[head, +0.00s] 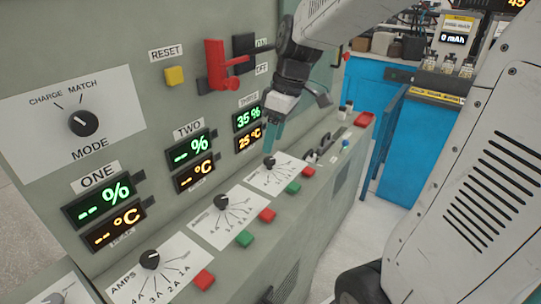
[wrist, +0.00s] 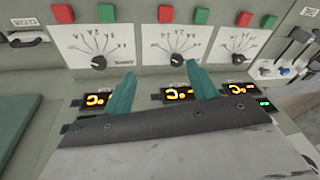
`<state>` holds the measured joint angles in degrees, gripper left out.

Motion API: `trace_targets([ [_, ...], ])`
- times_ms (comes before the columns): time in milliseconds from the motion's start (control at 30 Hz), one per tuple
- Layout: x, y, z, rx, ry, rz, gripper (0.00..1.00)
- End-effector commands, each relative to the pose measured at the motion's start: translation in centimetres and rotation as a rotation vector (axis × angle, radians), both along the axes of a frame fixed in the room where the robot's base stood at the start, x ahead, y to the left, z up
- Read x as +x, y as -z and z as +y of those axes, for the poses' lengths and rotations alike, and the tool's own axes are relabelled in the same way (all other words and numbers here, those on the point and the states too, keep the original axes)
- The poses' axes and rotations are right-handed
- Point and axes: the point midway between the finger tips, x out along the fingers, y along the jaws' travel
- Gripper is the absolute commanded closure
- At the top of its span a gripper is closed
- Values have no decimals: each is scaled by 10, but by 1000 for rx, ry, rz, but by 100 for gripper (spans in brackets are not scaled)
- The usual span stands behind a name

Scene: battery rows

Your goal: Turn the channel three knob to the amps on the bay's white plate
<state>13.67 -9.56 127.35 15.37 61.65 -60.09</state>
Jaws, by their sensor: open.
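The channel three knob (head: 270,161) is black and sits on a white dial plate (head: 280,177) on the sloped console, under the THREE displays (head: 249,128). Its pointer and numbers are too small to read. My gripper (head: 272,143) is above the console, its teal fingers overlapping that knob in the head view. In the wrist view my open, empty gripper (wrist: 163,72) has its fingers apart, with a middle black knob (wrist: 177,60) showing between and beyond the tips. I cannot tell contact. A pale plate (head: 459,23) with small blurred figures stands over a "0 mAh" readout at the back.
The channel two knob (head: 222,202) and channel one knob (head: 150,259) stand nearer on the same console. Red and green buttons (head: 293,188) line its front edge. A red lever (head: 217,66) and black levers (head: 323,147) are close by. A blue cabinet (head: 410,140) stands behind.

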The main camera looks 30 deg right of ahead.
Motion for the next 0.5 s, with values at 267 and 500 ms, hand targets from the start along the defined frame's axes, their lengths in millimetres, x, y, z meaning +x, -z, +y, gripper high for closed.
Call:
trace_targets([
  [267,100,67,-74,72,-316,-127,42],
  [500,132,102,-108,82,-447,-203,42],
])
